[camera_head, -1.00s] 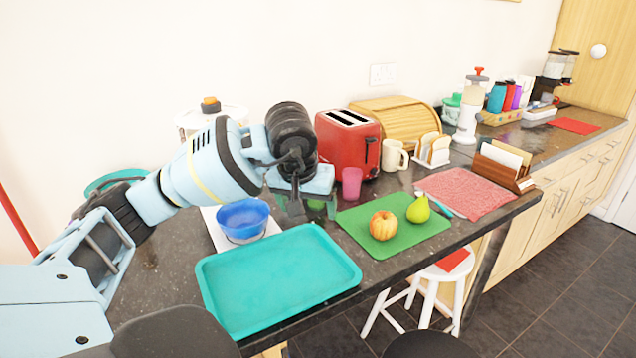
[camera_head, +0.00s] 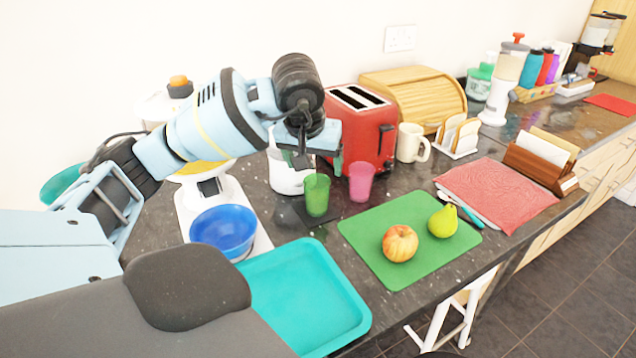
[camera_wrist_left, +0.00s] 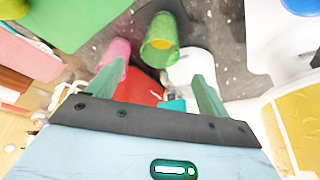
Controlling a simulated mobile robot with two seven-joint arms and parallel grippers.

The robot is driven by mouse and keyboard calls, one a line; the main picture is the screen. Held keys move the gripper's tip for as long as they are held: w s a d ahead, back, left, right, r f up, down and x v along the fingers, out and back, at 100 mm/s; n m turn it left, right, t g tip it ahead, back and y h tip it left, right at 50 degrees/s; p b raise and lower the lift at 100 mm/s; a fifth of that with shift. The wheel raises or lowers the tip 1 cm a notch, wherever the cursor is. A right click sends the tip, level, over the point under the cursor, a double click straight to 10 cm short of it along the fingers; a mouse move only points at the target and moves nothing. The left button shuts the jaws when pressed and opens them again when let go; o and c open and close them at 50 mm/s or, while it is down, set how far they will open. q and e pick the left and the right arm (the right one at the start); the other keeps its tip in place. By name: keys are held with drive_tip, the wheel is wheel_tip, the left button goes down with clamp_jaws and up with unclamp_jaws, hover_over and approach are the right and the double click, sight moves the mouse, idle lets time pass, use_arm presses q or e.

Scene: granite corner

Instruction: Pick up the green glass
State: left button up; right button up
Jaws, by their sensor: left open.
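The green glass (camera_head: 317,196) stands upright on the dark counter, left of the pink cup (camera_head: 361,182). My left gripper (camera_head: 300,160) is open and empty, above and slightly left of the glass in the head view. In the left wrist view, the green glass (camera_wrist_left: 160,42) lies ahead of the open fingers, roughly centred between them and apart from them. The pink cup (camera_wrist_left: 114,50) is close beside it there, near the left finger. My right gripper is not in view.
The red toaster (camera_head: 360,128) and a white mug (camera_head: 411,143) stand behind. A white canister (camera_head: 287,175) is behind the glass. A white scale with a blue bowl (camera_head: 224,228) is left. A teal tray (camera_head: 305,300) and green mat (camera_head: 370,245) with fruit are in front.

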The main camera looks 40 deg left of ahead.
sight(316, 184)
use_arm(q)
drive_tip(key=shift+s+d+x, duration=0.15)
drive_tip(key=shift+x, duration=1.75)
drive_tip(key=shift+s+d+x, duration=0.1)
drive_tip(key=shift+s+x, duration=0.05)
drive_tip(key=shift+x, duration=1.75)
drive_tip(key=shift+f, duration=0.2)
drive_tip(key=c, duration=1.1)
drive_tip(key=shift+r, duration=0.1)
